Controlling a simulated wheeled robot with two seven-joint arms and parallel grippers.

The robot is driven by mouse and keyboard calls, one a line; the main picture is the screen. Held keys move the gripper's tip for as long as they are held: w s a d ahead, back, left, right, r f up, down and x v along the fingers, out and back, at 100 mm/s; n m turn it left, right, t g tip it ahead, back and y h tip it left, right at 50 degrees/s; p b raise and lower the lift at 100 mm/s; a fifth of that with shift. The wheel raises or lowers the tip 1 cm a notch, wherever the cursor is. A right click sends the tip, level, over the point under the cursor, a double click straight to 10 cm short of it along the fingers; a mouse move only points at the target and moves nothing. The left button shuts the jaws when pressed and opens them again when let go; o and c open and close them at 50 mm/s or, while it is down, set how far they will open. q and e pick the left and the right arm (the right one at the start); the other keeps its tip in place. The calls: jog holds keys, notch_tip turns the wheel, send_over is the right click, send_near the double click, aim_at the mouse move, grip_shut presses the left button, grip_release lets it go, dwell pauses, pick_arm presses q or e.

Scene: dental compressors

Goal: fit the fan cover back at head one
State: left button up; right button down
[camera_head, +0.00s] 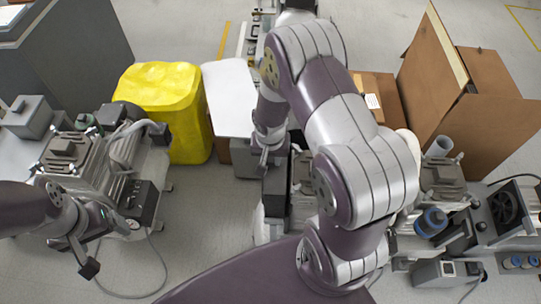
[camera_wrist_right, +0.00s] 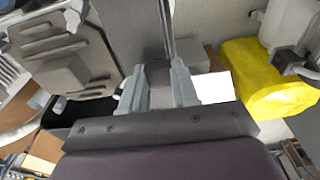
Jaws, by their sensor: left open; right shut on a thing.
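My right gripper (camera_head: 266,158) is in the middle of the head view, partly covered by my right arm. In the right wrist view its two pale fingers (camera_wrist_right: 160,90) are shut on a flat dark grey panel, which I take to be the fan cover (camera_wrist_right: 135,30). A dark grey part (camera_head: 276,192) shows just below the gripper in the head view, beside a compressor mostly hidden by my arm. In the wrist view a grey compressor head (camera_wrist_right: 65,65) is left of the panel. I cannot tell whether they touch. My left gripper (camera_head: 106,246) is open and empty, in front of the left compressor (camera_head: 95,165).
A compressor with a black fan (camera_head: 505,207) is at the right. An open cardboard box (camera_head: 470,110) is at the back right. Bare floor (camera_head: 205,225) lies between the left and middle compressors.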

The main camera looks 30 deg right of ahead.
notch_tip(320, 180, down, 17)
jog(key=b, duration=1.4)
jog(key=shift+f+b, duration=0.2)
jog(key=shift+b, duration=0.15)
dwell(0.5)
jog(key=shift+c, duration=1.5)
grip_release()
notch_tip(320, 180, up, 7)
jog(key=p, duration=0.6)
